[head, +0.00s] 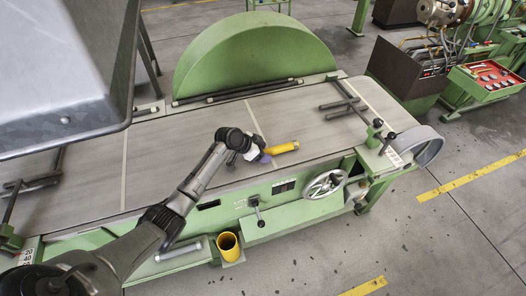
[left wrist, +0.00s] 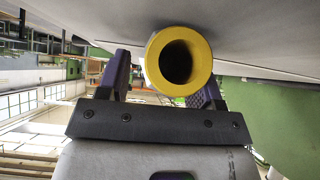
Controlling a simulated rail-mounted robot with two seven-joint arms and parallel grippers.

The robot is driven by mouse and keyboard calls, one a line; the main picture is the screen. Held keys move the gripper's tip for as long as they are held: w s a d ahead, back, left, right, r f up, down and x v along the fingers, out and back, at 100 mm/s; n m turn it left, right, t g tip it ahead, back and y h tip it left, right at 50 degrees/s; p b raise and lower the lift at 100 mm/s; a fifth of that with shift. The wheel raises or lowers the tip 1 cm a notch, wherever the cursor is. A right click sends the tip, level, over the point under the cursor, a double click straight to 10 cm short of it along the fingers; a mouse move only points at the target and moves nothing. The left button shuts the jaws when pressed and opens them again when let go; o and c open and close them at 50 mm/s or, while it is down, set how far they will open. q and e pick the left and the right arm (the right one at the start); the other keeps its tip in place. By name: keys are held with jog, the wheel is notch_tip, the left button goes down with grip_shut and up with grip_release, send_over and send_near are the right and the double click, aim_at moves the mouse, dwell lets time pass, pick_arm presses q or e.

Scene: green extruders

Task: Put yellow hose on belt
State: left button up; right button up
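The yellow hose (head: 283,148), a short tube, lies at the near side of the grey belt (head: 320,130) in the head view. It points to the right, away from my left gripper (head: 262,156). In the left wrist view the hose (left wrist: 152,62) shows its open round end to the camera, close against the belt surface (left wrist: 265,45). The purple fingers of my left gripper (left wrist: 165,82) stand on either side of it. A gap shows between the left finger and the hose; the contact at the right finger is hidden. My right gripper is not in view.
A yellow cylinder (head: 229,246) stands in a holder at the machine's front. A handwheel (head: 325,184) and a lever (head: 257,210) stick out there. Metal guide bars (head: 345,102) cross the belt on the right. A green half-round guard (head: 255,60) stands behind. The belt's middle is clear.

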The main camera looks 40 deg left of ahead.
pick_arm(q)
jog(key=shift+r, duration=0.25)
jog(key=p+v, duration=0.1)
jog(key=v, duration=1.1)
jog(key=shift+f, duration=0.1)
